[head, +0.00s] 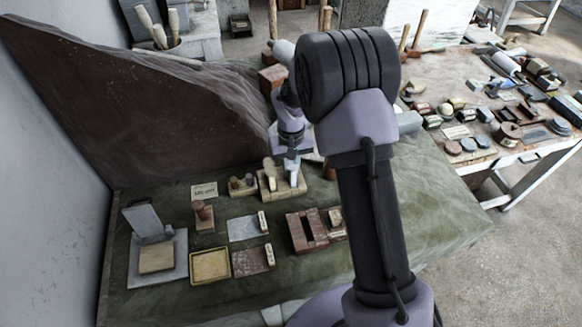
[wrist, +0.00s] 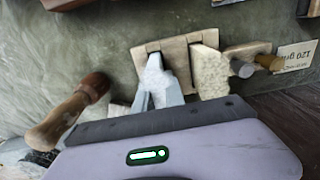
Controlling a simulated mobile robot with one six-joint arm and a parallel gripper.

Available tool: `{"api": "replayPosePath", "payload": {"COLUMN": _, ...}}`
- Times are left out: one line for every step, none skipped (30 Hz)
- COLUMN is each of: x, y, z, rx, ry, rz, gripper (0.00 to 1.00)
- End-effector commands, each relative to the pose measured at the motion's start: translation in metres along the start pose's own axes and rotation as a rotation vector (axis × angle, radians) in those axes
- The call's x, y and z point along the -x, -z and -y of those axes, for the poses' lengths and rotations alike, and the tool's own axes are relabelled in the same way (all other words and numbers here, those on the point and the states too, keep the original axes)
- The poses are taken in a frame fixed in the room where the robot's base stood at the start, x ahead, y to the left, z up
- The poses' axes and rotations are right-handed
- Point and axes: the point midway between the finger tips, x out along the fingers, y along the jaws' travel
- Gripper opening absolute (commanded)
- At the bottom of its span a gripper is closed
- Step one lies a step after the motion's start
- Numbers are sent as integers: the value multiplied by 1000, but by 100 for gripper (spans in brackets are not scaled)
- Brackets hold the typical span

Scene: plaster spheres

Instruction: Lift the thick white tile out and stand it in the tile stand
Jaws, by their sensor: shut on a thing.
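My gripper (head: 292,166) points down at a pale slotted block (head: 298,187), probably the tile stand, at the back of the green-covered table. In the wrist view its grey fingers (wrist: 157,90) are shut on a white piece (wrist: 154,72), apparently the thick white tile, mostly hidden between them. The piece is over the left part of the block (wrist: 146,49); I cannot tell whether its lower edge sits in a slot. A cream, rough-edged tile (wrist: 209,72) stands upright in the block's right part, beside my gripper; it also shows in the head view (head: 268,173).
A wooden-handled tool (wrist: 60,120) lies close beside my fingers. A small block with round pegs (head: 243,186) and a paper label (head: 204,191) are to the left. A reddish slotted block (head: 292,229) and a yellow tray (head: 210,265) are nearer. A dark rock-like slab rises behind.

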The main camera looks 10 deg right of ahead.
Motion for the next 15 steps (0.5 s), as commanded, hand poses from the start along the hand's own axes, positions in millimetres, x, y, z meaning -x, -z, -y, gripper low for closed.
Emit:
{"api": "replayPosePath", "payload": {"x": -2, "y": 0, "z": 0, "rx": 0, "ry": 0, "rz": 0, "gripper": 0}}
{"api": "replayPosePath", "payload": {"x": -2, "y": 0, "z": 0, "rx": 0, "ry": 0, "rz": 0, "gripper": 0}}
{"api": "replayPosePath", "payload": {"x": -3, "y": 0, "z": 0, "rx": 0, "ry": 0, "rz": -1, "gripper": 0}}
{"api": "replayPosePath", "payload": {"x": -4, "y": 0, "z": 0, "rx": 0, "ry": 0, "rz": -1, "gripper": 0}}
{"api": "replayPosePath", "payload": {"x": -4, "y": 0, "z": 0, "rx": 0, "ry": 0, "rz": -1, "gripper": 0}}
{"api": "replayPosePath", "payload": {"x": -5, "y": 0, "z": 0, "rx": 0, "ry": 0, "rz": 0, "gripper": 0}}
{"api": "replayPosePath", "payload": {"x": -6, "y": 0, "z": 0, "rx": 0, "ry": 0, "rz": -1, "gripper": 0}}
{"api": "replayPosePath", "payload": {"x": -6, "y": 0, "z": 0, "rx": 0, "ry": 0, "rz": -1, "gripper": 0}}
{"api": "replayPosePath", "payload": {"x": -6, "y": 0, "z": 0, "rx": 0, "ry": 0, "rz": -1, "gripper": 16}}
{"api": "replayPosePath", "payload": {"x": -6, "y": 0, "z": 0, "rx": 0, "ry": 0, "rz": -1, "gripper": 22}}
{"api": "replayPosePath", "payload": {"x": -6, "y": 0, "z": 0, "rx": 0, "ry": 0, "rz": -1, "gripper": 28}}
{"api": "replayPosePath", "payload": {"x": -6, "y": 0, "z": 0, "rx": 0, "ry": 0, "rz": 0, "gripper": 36}}
{"api": "replayPosePath", "payload": {"x": -6, "y": 0, "z": 0, "rx": 0, "ry": 0, "rz": 0, "gripper": 40}}
{"api": "replayPosePath", "payload": {"x": -6, "y": 0, "z": 0, "rx": 0, "ry": 0, "rz": 0, "gripper": 40}}
{"api": "replayPosePath", "payload": {"x": -6, "y": 0, "z": 0, "rx": 0, "ry": 0, "rz": 0, "gripper": 40}}
